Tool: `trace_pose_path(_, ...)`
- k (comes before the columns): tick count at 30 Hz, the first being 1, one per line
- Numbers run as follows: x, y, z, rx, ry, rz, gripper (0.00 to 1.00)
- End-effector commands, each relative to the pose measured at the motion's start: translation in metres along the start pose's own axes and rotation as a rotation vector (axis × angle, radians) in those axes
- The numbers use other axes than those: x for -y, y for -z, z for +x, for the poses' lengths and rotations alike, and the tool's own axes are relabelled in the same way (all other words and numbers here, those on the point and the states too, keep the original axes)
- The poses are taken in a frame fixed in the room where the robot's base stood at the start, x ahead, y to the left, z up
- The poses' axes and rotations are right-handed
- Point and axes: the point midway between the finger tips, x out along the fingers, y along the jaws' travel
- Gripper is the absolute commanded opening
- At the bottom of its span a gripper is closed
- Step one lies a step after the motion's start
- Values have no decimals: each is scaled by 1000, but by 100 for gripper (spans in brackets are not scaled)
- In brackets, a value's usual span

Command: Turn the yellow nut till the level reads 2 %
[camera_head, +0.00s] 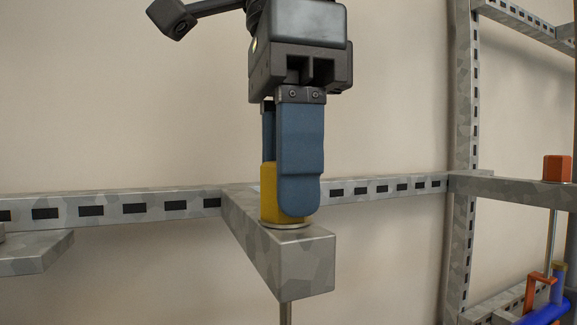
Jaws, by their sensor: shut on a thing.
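The yellow nut (268,190) sits on top of the near end of a grey metal bracket arm (306,262). A thin washer-like disc shows under it, and a rod hangs below the bracket. My gripper (285,190) points straight down from above with its blue fingers around the nut, shut on it. The near finger covers much of the nut's right side. No level readout is visible in this view.
A slotted grey rail (395,187) runs along the beige wall behind. An upright slotted post (463,130) stands at right. An orange-red block (557,169) and blue pipe parts (545,313) are at the right edge. Another bracket (35,252) is at left.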

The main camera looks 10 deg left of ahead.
Motion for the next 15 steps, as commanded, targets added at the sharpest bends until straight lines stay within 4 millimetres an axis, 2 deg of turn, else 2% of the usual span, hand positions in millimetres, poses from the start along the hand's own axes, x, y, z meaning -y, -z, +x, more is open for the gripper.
trace_pose_path(8,0,0,-1,2,0,-58,9)
trace_pose_path(15,1,-1,-2,3,-1,-218,9)
